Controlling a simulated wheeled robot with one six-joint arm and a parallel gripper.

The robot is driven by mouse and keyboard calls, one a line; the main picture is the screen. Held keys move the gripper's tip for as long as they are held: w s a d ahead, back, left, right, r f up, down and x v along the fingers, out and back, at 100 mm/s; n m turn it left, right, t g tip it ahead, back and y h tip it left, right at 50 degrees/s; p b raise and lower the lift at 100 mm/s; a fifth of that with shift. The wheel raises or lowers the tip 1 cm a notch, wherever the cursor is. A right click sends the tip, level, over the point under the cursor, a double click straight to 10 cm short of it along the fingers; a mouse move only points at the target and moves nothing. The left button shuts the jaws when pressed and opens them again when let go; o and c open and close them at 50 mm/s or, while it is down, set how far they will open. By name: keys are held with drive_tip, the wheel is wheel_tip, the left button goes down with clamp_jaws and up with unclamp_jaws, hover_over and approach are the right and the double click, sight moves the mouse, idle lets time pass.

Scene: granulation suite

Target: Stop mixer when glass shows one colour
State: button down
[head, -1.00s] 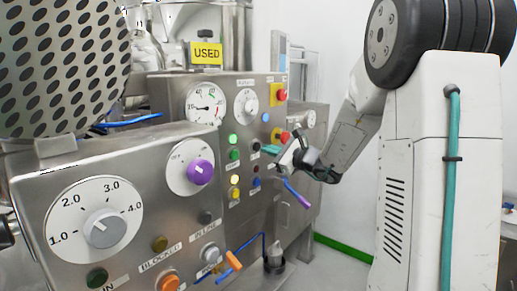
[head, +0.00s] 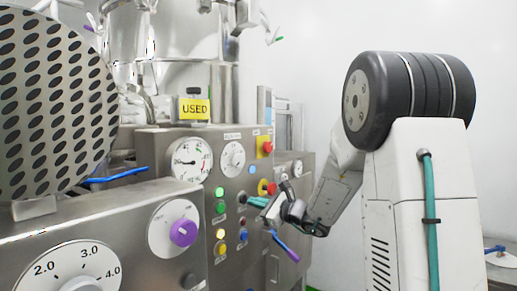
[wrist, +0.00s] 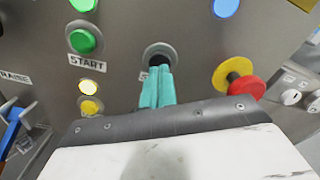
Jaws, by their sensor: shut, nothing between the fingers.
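My gripper (head: 258,201) is at the mixer's control panel (head: 231,170) in the head view. In the wrist view its teal fingers (wrist: 157,85) are shut with nothing between them. Their tips overlap a black button (wrist: 159,58) in a metal ring; whether they touch it I cannot tell. Its label is mostly hidden by the fingers. The green START button (wrist: 83,41) is to the left. A steel vessel (head: 165,45) stands behind the panel; I cannot make out a sight glass or any colour in it.
A red mushroom button on a yellow collar (wrist: 245,88) is right of the fingers. A lit yellow lamp (wrist: 89,88) is at left, a lit blue lamp (wrist: 226,6) above. A nearer panel with a purple knob (head: 183,233) and a perforated drum (head: 50,110) fill the left.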

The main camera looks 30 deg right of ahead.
drive_tip(key=shift+w, duration=0.1)
idle(0.4)
drive_tip(key=shift+x, duration=0.85)
drive_tip(key=v, duration=0.7)
idle(0.4)
drive_tip(key=shift+a, duration=0.1)
idle(0.9)
